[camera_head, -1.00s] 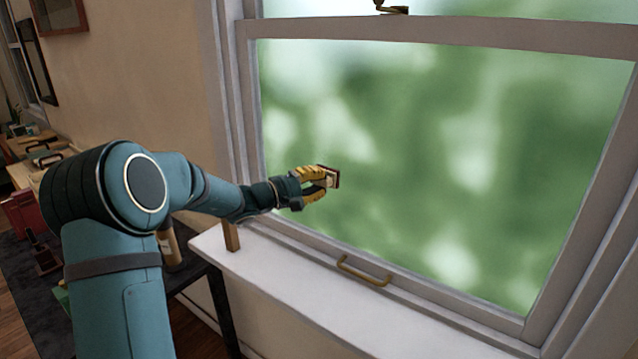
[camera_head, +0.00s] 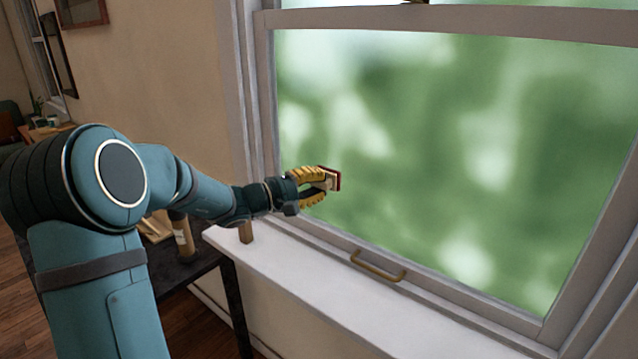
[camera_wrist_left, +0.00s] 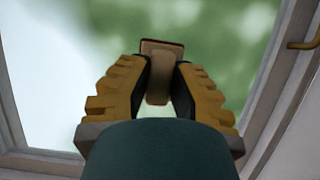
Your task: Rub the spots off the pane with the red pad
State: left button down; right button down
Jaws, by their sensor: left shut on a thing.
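My left gripper (camera_head: 318,187) has yellow fingers and is shut on the red pad (camera_head: 335,179) by its pale block. The pad is held upright in front of the lower left part of the pane (camera_head: 450,150), at or very near the glass; I cannot tell if it touches. In the left wrist view, the gripper (camera_wrist_left: 160,85) grips the pad (camera_wrist_left: 161,46), which shows brownish from behind. The pane shows blurred green and white; I cannot make out clear spots on it. My right gripper is not in view.
A white sill (camera_head: 290,285) runs below the window, with a brass handle (camera_head: 378,267) on the lower sash rail. The window frame (camera_head: 262,120) stands left of the pane. A dark table (camera_head: 190,268) with a bottle-like thing stands at lower left.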

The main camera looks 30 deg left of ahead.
pick_arm(q)
jog(key=shift+s, duration=0.1)
jog(key=shift+s+a, duration=0.1)
jog(key=shift+s, duration=1.3)
